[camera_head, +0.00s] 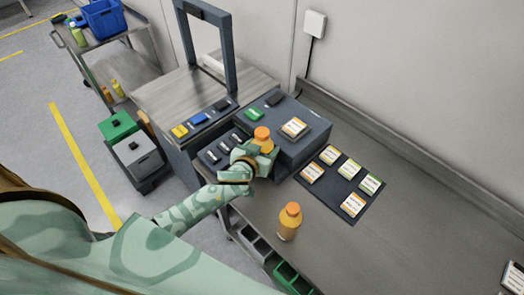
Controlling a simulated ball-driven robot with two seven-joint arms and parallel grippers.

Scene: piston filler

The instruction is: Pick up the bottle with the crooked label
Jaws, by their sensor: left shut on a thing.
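An orange-capped bottle (262,133) is in my left gripper (259,153), which is shut on it beside the front of the dark grey box. The gripper hides most of this bottle's body, so I cannot see its label or whether it is crooked. A second orange bottle with an orange cap (289,221) stands upright on the steel bench, nearer to me and apart from the gripper. No label can be made out on it. My right gripper is not in view.
A dark grey box (302,150) with a label card on top stands behind the gripper. A dark mat (330,187) with several label cards lies to its right. A dark frame (228,60) rises at the back left. The bench's right part is mostly clear.

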